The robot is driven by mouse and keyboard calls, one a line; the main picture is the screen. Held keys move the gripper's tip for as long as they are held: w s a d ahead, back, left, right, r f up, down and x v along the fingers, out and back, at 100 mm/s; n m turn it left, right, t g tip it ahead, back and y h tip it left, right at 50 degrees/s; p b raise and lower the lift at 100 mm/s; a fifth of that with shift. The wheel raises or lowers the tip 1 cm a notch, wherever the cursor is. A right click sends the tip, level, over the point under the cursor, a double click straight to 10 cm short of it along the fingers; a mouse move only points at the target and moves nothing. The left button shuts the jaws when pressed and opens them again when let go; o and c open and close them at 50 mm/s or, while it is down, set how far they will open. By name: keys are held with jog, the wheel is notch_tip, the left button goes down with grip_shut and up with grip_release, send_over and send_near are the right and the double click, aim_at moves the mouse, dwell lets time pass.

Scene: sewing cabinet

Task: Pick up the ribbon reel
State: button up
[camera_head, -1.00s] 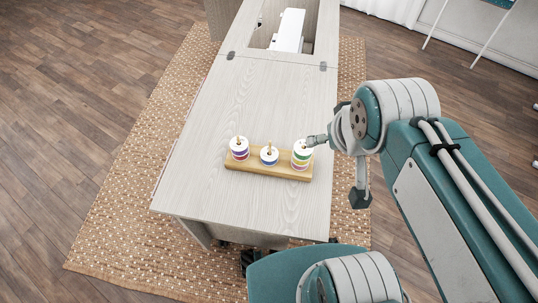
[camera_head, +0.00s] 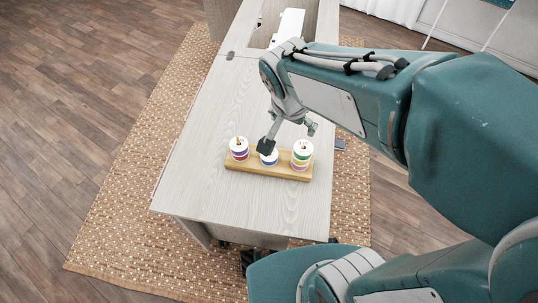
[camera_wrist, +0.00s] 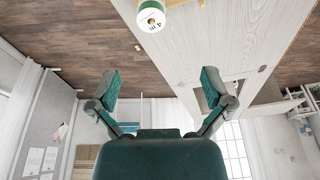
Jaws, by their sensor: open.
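Ribbon reels sit in three stacks on a wooden peg stand (camera_head: 285,173). My gripper (camera_head: 289,137) is open and empty above and behind the stand, with one dark finger partly in front of the middle reel. In the wrist view the gripper (camera_wrist: 160,84) is spread wide. A green-edged white reel marked "4 m" (camera_wrist: 151,17) shows beyond the fingers at the top, apart from them.
A woven rug (camera_head: 125,190) lies under the cabinet.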

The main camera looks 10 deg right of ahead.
aim_at(270, 160)
jog(key=w+a+f+m, duration=0.2)
jog(key=f, duration=0.4)
jog(key=w+a+f+m+h, duration=0.1)
jog(key=w+a+f+m, duration=0.1)
jog(key=f, duration=0.4)
jog(key=w+a+f+m+g+h, duration=0.1)
jog(key=w+a+f+m, duration=0.1)
jog(key=f, duration=0.4)
jog(key=shift+w+a, duration=0.25)
jog(key=shift+a, duration=0.25)
jog(key=shift+h, duration=0.3)
jog(key=x, duration=0.5)
jog(key=shift+d, duration=0.45)
jog(key=shift+c, duration=0.3)
jog(key=c, duration=0.8)
